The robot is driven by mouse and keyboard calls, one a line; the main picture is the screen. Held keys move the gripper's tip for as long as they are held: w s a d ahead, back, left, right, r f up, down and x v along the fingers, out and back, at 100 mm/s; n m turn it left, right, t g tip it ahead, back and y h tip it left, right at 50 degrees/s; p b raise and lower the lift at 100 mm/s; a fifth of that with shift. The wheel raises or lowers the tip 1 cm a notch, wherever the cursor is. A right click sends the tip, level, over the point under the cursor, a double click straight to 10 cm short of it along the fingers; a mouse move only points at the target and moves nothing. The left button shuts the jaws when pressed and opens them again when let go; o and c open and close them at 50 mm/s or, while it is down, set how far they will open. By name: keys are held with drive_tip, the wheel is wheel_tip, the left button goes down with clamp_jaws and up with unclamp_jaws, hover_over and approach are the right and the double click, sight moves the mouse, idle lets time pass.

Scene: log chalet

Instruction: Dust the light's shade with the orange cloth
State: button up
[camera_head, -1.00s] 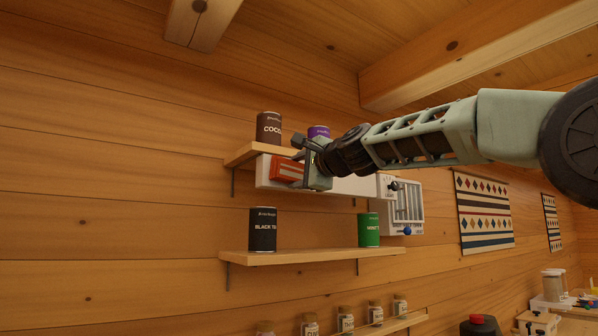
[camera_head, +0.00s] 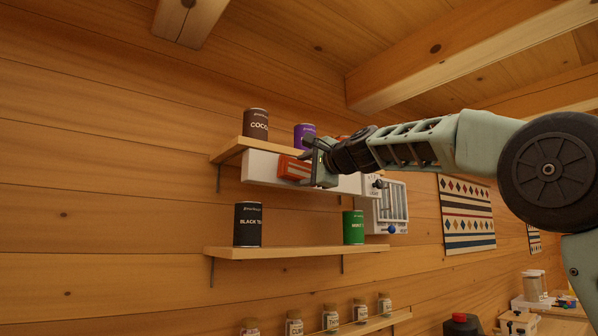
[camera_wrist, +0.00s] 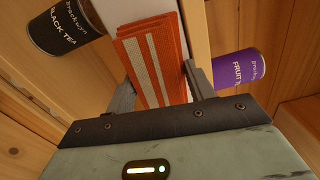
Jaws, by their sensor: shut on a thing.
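The light's shade is a long white box (camera_head: 262,167) fixed under the upper shelf; its white surface also shows in the wrist view (camera_wrist: 150,8). The orange cloth (camera_head: 293,168) is a folded pad with pale stripes, and it also shows in the wrist view (camera_wrist: 155,62). My gripper (camera_head: 311,165) is shut on the cloth, with a finger on each side of it in the wrist view (camera_wrist: 160,88). The cloth lies against or just in front of the shade's front, left of its middle; exact contact cannot be told. My gripper hides part of the shade.
The upper shelf (camera_head: 228,151) carries a brown cocoa tin (camera_head: 256,124) and a purple tin (camera_head: 304,136). The lower shelf (camera_head: 290,252) carries a black tea tin (camera_head: 248,225) and a green tin (camera_head: 353,228).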

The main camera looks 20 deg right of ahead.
sight(287, 165)
drive_tip(key=shift+w+d, duration=0.15)
drive_tip(key=shift+d, duration=0.45)
drive_tip(key=shift+a, duration=0.1)
drive_tip(key=shift+s+a+r+p, duration=0.1)
drive_tip(key=shift+s+a+p, duration=0.3)
drive_tip(key=shift+a, duration=0.65)
drive_tip(key=shift+s+a+f+p, duration=0.1)
drive_tip(key=shift+s+a+p, duration=0.25)
drive_tip(key=shift+a, duration=0.7)
drive_tip(key=shift+s+a+r+p, duration=0.1)
drive_tip(key=shift+s+a+p, duration=0.25)
drive_tip(key=shift+a, duration=1.15)
drive_tip(key=shift+s, duration=0.1)
drive_tip(key=shift+b+v, duration=0.65)
drive_tip(key=shift+v, duration=0.8)
drive_tip(key=shift+b+v, duration=0.6)
drive_tip(key=shift+v, duration=0.95)
